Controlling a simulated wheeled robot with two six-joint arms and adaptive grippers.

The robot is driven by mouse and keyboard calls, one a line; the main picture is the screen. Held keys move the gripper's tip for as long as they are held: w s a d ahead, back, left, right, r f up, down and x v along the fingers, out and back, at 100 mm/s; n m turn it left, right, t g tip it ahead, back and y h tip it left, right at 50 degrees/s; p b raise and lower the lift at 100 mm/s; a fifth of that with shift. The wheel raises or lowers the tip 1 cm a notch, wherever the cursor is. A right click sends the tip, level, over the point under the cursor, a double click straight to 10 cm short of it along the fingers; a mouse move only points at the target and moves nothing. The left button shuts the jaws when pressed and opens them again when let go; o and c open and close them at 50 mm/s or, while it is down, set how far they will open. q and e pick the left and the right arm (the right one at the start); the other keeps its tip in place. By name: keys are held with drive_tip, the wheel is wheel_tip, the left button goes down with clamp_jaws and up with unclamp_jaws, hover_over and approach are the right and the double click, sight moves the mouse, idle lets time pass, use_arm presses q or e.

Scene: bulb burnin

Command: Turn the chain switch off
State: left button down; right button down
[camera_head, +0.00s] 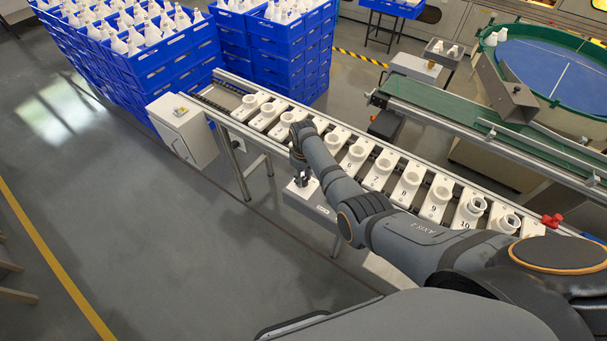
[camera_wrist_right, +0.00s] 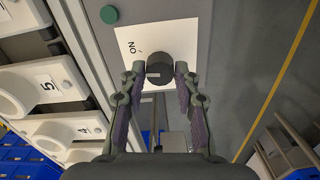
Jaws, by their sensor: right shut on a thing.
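The chain switch is a round black knob (camera_wrist_right: 159,66) on a white plate (camera_wrist_right: 188,38) marked "ON", in the right wrist view. My right gripper (camera_wrist_right: 160,75) has one finger on each side of the knob and is shut on it. In the head view my right gripper (camera_head: 301,178) reaches down to the switch's box (camera_head: 322,210) at the near side of the conveyor; the knob is hidden there. I cannot tell which way the knob points. My left gripper is not in view.
A green button (camera_wrist_right: 109,14) is beside the plate. The conveyor (camera_head: 258,128) carries a row of numbered white holders (camera_head: 410,184) close to my right arm. A grey cabinet (camera_head: 184,132) stands at its left end, with stacked blue crates (camera_head: 160,72) behind.

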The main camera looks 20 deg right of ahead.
drive_tip(key=n+p, duration=0.1)
drive_tip(key=n, duration=0.2)
drive_tip(key=shift+r+n, duration=0.15)
drive_tip(key=shift+n, duration=0.25)
drive_tip(key=shift+n+p, duration=0.7)
drive_tip(key=shift+n, duration=1.5)
drive_tip(key=shift+a, duration=0.1)
drive_tip(key=c, duration=1)
unclamp_jaws()
wheel_tip(320, 180, up, 12)
drive_tip(key=shift+f, duration=0.1)
